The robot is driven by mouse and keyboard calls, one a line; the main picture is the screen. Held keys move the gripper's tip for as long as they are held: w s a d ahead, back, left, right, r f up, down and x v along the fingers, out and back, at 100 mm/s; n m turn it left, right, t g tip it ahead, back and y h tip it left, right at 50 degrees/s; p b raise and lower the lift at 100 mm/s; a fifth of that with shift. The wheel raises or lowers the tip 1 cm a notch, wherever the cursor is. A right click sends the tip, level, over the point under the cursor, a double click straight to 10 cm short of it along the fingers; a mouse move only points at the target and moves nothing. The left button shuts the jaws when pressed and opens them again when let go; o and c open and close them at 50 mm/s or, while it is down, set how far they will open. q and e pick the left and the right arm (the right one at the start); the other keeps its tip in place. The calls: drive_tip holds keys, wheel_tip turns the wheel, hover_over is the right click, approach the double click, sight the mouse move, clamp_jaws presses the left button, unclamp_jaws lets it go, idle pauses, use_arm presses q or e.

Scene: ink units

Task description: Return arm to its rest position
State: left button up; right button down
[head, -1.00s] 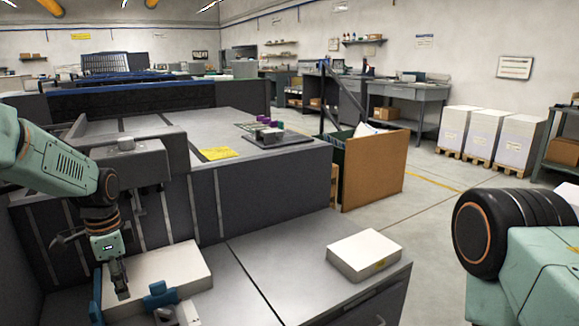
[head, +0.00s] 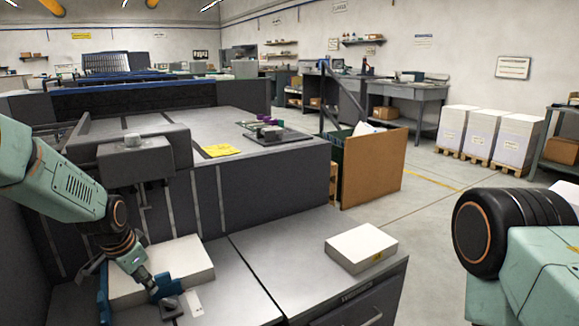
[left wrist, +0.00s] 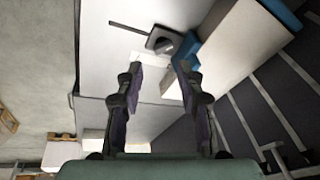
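My left gripper (head: 153,287) reaches down from the left over the grey bench beside the machine. Its fingers stand apart in the left wrist view (left wrist: 160,74), with nothing seen between the tips. A small dark block (head: 170,307) with a round knob sits on the bench just past the fingertips. It also shows in the left wrist view (left wrist: 163,40), apart from the fingers. I cannot tell the exact gap in height. My right gripper is outside the views; only part of my right arm shows at the right edge of the head view.
A white stack (head: 185,262) lies under my left forearm, with blue pieces (head: 104,298) at its edges. A grey machine housing (head: 140,157) stands close behind my left arm. Another white stack (head: 361,249) lies on the bench's right. Bare bench (head: 280,255) lies between them.

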use_arm(q)
drive_tip(key=s+d+f+n+p, duration=0.2)
drive_tip(key=s+d+f+n, duration=0.25)
drive_tip(key=s+f, duration=0.25)
drive_tip(key=s+d+f+n+g+p, duration=0.1)
drive_tip(key=s+d+f+p, duration=0.1)
drive_tip(key=s, duration=1.5)
drive_tip(key=s+d+f+n+g+p, duration=0.1)
drive_tip(key=s+d+g+p, duration=0.1)
drive_tip(key=s, duration=1.6)
drive_tip(key=shift+s+d+f+n+g+p, duration=0.2)
drive_tip(key=shift+d+f+n+g+p, duration=0.15)
drive_tip(key=shift+d+p, duration=0.6)
drive_tip(key=shift+d, duration=0.1)
